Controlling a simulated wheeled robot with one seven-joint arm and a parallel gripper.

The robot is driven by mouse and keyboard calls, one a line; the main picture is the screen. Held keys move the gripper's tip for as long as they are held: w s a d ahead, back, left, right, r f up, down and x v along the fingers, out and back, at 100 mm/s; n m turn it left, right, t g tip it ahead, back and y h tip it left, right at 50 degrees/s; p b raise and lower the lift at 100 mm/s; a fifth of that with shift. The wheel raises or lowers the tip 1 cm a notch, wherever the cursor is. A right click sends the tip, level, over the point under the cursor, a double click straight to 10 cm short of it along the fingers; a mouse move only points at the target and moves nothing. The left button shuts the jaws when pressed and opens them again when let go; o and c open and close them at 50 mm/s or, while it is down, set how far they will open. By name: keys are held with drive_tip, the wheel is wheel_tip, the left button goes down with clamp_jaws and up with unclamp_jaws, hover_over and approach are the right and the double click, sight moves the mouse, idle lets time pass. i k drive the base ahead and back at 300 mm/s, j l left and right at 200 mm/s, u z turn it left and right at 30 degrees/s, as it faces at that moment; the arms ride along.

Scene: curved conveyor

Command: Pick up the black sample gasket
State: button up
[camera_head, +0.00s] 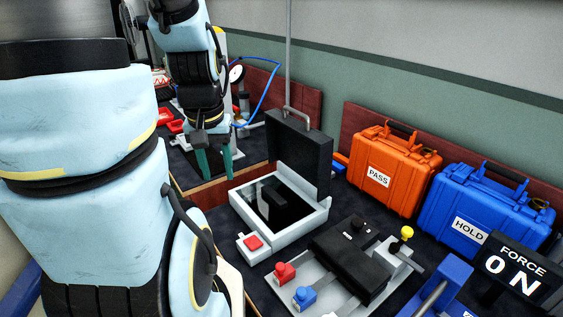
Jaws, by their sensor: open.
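My gripper (214,169) points down with its two green fingers apart and nothing seen between them. It is above a dark surface with a wooden edge, to the left of an open grey box (247,217) with a raised black lid (299,152). Inside the box is a glossy dark area with a small black shape (273,206). I cannot tell whether this shape is the black sample gasket or a reflection. No other gasket can be clearly made out. My own arm hides much of the left side.
An orange PASS case (392,180) and blue HOLD case (482,217) stand at the back right. A black block on a grey plate (352,258), with red, blue and yellow knobs, sits in front. A FORCE display (513,277) is at lower right. Red trays (172,127) lie behind my gripper.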

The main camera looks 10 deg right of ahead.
sight(279, 202)
drive_tip(key=k+l+u, duration=0.2)
drive_tip(key=u, duration=0.2)
drive_tip(key=k+l+u, duration=0.1)
drive_tip(key=k+u, duration=0.15)
drive_tip(key=u, duration=0.15)
